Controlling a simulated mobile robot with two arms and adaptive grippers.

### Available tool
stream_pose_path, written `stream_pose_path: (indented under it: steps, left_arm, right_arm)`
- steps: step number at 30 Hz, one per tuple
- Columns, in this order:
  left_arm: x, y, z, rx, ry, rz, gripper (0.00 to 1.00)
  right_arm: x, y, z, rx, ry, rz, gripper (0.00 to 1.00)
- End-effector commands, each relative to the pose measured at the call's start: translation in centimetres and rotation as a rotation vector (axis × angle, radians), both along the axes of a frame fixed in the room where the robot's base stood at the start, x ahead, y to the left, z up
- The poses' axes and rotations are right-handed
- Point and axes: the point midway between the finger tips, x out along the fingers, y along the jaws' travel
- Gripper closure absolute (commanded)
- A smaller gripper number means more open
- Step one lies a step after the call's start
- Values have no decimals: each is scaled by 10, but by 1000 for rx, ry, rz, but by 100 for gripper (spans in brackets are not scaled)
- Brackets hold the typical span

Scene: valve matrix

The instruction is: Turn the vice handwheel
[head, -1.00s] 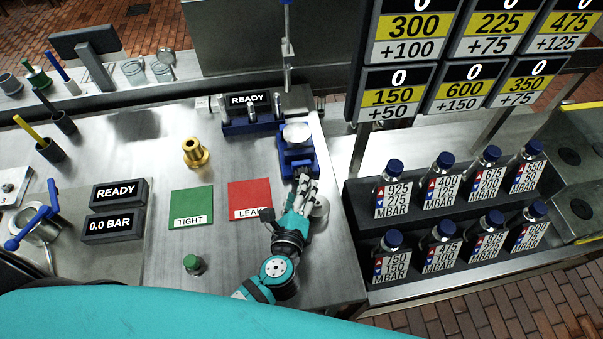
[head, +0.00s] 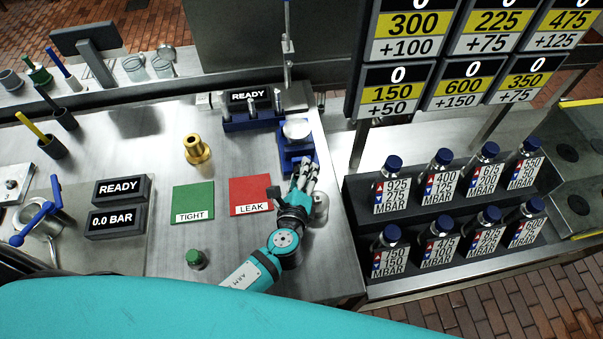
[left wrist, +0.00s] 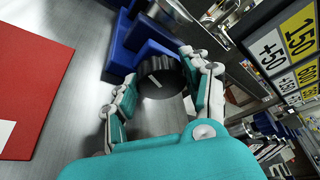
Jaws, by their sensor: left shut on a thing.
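The blue vice (head: 285,154) stands on the steel bench, with a pale round part on top. It also shows in the left wrist view (left wrist: 122,50). Its handwheel is a dark ribbed wheel with a white mark (left wrist: 160,80), on the near side of the vice. My left gripper (head: 306,172) reaches in from the near side. In the left wrist view its fingers (left wrist: 163,84) are on both sides of the handwheel and shut on it. In the head view the fingers hide the handwheel. My right gripper is not in view.
A red LEAK pad (head: 250,194) and a green TIGHT pad (head: 192,203) lie left of the gripper. A brass fitting (head: 196,150) stands behind them. A rack of blue-capped bottles (head: 436,175) is to the right. A blue fixture (head: 252,118) stands behind the vice.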

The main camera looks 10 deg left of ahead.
Motion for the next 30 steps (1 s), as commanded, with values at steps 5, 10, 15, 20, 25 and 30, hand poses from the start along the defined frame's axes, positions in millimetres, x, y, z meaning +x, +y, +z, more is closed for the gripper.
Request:
stream_pose_path:
  steps: [5, 10, 15, 20, 25, 30]
  left_arm:
    - [0, 0, 1, 8, 3, 0, 84]
    - [0, 0, 4, 54, 24, 0, 84]
    - [0, -1, 7, 148, 63, 0, 84]
    - [1, -2, 7, 254, 107, 0, 84]
    - [1, -2, 6, 358, 150, 0, 84]
    - [1, -3, 4, 438, 184, 0, 84]
  right_arm:
    - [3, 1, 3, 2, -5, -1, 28]
    - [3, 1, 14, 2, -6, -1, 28]
    - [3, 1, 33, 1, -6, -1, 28]
    - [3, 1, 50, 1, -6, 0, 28]
    - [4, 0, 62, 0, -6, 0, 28]
    - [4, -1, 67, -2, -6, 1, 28]
